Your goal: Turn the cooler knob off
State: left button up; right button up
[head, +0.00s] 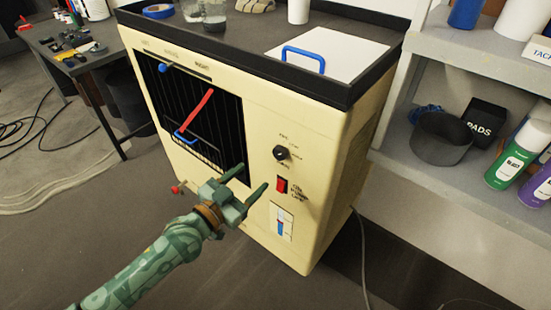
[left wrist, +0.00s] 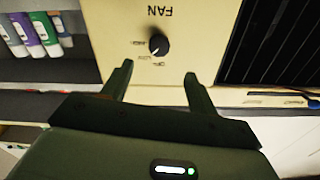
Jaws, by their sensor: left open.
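The cooler (head: 285,115) is a cream cabinet with a black grille on its front. Its knob (head: 281,153) is round and black, on the front panel right of the grille, with small labels around it. In the left wrist view the knob (left wrist: 158,44) appears upside down beside the word FAN, beyond and between my fingertips. My left gripper (head: 250,180) is open and empty in front of the panel, below and left of the knob in the head view. Its fingers (left wrist: 158,72) point toward the panel, apart from the knob. My right gripper is not in view.
A red switch (head: 282,185) and a blue slider (head: 280,227) sit below the knob. A red lever (head: 200,109) and blue handle (head: 186,137) are at the grille. Shelves (head: 465,60) with bottles stand at right. A cable (head: 361,250) runs along the floor.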

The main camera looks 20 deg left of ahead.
aim_at(277, 155)
pick_arm(q)
jog(key=b+x, duration=0.2)
jog(key=x, duration=0.7)
jog(key=shift+w+f, duration=0.1)
jog(key=shift+f, duration=0.1)
jog(key=shift+w+d+r, duration=0.1)
jog(key=shift+w+d, duration=0.2)
jog(key=shift+w, duration=0.3)
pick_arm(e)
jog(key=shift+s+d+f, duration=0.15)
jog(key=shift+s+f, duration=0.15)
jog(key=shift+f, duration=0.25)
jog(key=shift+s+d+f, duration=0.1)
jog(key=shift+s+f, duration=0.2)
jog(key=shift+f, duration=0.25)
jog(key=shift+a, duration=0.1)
pick_arm(q)
jog(key=c, duration=1)
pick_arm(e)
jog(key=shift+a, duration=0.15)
